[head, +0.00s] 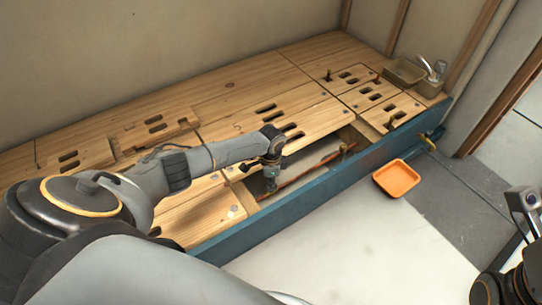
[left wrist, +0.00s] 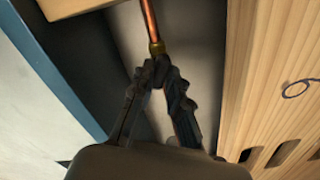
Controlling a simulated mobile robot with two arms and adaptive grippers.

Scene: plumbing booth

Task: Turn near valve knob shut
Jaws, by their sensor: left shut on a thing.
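My left gripper (head: 270,182) reaches down into a long opening in the wooden deck. In the left wrist view its two fingers (left wrist: 160,70) close together at the near end of a copper pipe (left wrist: 149,18), just by a brass fitting (left wrist: 157,47). The fingers are shut on the near valve knob, which they hide almost wholly; I cannot tell its angle. In the head view the pipe (head: 308,172) runs from the gripper toward a second valve (head: 345,147) at the opening's far end. My right gripper's jaws do not show.
A blue beam (head: 290,205) borders the opening's front edge. Slotted wooden panels (head: 265,110) lie behind it. An orange tray (head: 397,178) sits on the floor to the right. Bins with fittings (head: 405,71) stand at the back right. The pale floor in front is clear.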

